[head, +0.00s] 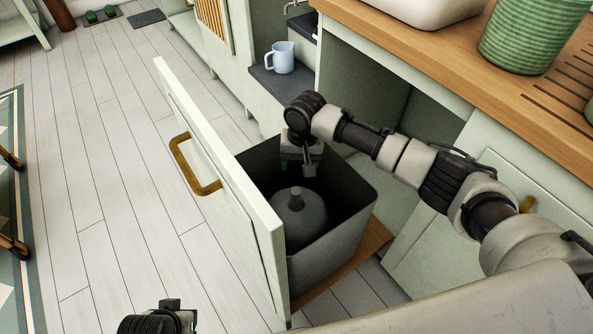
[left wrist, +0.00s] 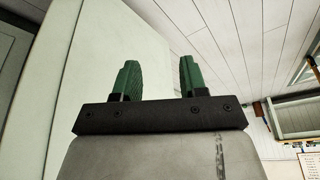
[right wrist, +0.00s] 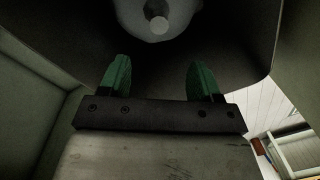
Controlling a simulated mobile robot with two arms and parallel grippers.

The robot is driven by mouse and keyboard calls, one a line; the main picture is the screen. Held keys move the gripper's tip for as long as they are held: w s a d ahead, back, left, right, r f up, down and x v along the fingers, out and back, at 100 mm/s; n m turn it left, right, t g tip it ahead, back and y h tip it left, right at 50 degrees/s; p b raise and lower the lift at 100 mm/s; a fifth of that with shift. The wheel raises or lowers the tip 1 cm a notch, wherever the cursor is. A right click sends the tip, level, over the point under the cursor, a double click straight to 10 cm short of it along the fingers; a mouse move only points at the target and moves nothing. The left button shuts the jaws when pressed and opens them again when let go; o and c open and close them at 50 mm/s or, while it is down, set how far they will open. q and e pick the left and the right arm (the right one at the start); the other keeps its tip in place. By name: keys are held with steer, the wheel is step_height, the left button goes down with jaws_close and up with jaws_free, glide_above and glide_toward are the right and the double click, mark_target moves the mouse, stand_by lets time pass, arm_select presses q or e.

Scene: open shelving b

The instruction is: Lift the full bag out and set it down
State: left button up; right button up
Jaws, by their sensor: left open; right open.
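The full bag (head: 299,213) is a dark grey, rounded bag with a stubby knot on top. It sits low inside a dark square bin (head: 345,226) behind the pulled-out drawer front (head: 222,172). My right gripper (head: 309,172) points down over the back part of the bin, behind the bag's knot, apart from it. In the right wrist view its two green fingers (right wrist: 159,80) are spread and empty, with the bag (right wrist: 157,18) at the top edge. My left gripper (left wrist: 159,80) is open and empty beside a pale panel. In the head view only part of the left arm shows at the bottom.
A brass handle (head: 194,165) sticks out from the drawer front. A wooden counter (head: 440,50) with a green ribbed pot (head: 535,35) is at upper right. The plank floor (head: 110,150) left of the drawer is clear.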

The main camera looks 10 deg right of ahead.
mark_target(297, 188)
arm_select(q)
step_height(297, 188, up, 7)
steer(key=s+t+b, duration=0.1)
steer(key=b, duration=0.1)
arm_select(e)
step_height(297, 188, down, 3)
steer(key=shift+f, duration=0.1)
steer(key=f+b, duration=0.1)
steer(key=f, duration=0.1)
steer(key=f+b, duration=0.1)
steer(key=f, duration=0.2)
steer(key=shift+w+a+f, duration=0.1)
steer(key=shift+a+f, duration=0.1)
steer(key=shift+f, duration=0.05)
steer(key=f+b, duration=0.2)
steer(key=f, duration=0.2)
steer(key=shift+a+f, duration=0.1)
steer(key=shift+a, duration=0.1)
steer(key=shift+f, duration=0.35)
arm_select(q)
steer(key=w+d+r+t+h, duration=0.3)
steer(key=w+d+r+t, duration=0.1)
steer(key=w+r+t, duration=0.4)
steer(key=w+t, duration=0.2)
steer(key=t, duration=0.1)
steer(key=shift+w+d+r+m, duration=0.2)
steer(key=shift+w+r+m, duration=0.1)
steer(key=shift+r, duration=0.1)
